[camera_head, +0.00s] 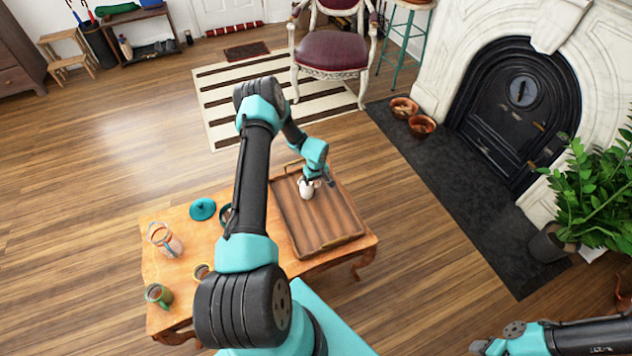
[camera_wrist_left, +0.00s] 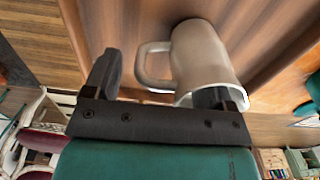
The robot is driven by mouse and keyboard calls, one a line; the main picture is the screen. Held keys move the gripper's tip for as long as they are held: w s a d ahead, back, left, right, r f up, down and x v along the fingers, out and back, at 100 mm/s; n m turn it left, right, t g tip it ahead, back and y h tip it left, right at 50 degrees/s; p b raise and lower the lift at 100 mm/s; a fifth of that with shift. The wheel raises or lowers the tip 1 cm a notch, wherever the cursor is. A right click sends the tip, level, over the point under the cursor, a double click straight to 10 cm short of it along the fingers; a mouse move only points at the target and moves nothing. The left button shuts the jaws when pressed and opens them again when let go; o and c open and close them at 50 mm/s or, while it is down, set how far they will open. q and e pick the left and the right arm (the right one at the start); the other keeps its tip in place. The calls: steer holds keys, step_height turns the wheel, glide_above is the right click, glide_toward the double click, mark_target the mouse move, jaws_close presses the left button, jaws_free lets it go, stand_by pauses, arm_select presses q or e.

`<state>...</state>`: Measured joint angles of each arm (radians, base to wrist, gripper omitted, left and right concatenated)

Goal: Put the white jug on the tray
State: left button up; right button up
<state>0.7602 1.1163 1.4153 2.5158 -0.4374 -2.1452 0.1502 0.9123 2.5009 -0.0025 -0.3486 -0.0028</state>
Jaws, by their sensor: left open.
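The white jug (camera_head: 306,189) stands on the brown wooden tray (camera_head: 325,246), towards its far end. It also shows in the left wrist view (camera_wrist_left: 203,55), with its handle to the left and its rim towards my gripper. My left gripper (camera_head: 319,182) is open at the jug. In the wrist view, one finger of the left gripper (camera_wrist_left: 165,85) overlaps the jug's rim and the other is beyond the handle side, apart from the jug. I cannot tell whether a finger touches it. My right arm shows at the bottom right, without visible fingers.
The tray lies on the right part of a wooden table (camera_head: 185,220). My left arm hides part of the table.

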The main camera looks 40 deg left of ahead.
arm_select(q)
step_height(320, 180, up, 12)
steer(key=shift+f, duration=0.25)
stand_by(0.6)
steer(key=s+d+m+h, duration=0.1)
steer(key=s+d+m, duration=0.3)
steer(key=d, duration=0.6)
steer(key=s+d+r+m+h, duration=0.1)
steer(key=s+d+m, duration=0.3)
steer(key=s+d, duration=0.3)
steer(key=s+d+m+h, duration=0.1)
steer(key=s+d+m, duration=0.3)
steer(key=d, duration=1.1)
steer(key=s, duration=0.2)
steer(key=shift+s+r+t+h, duration=0.2)
steer(key=shift+s+t+h, duration=0.15)
steer(key=shift+t+h, duration=0.05)
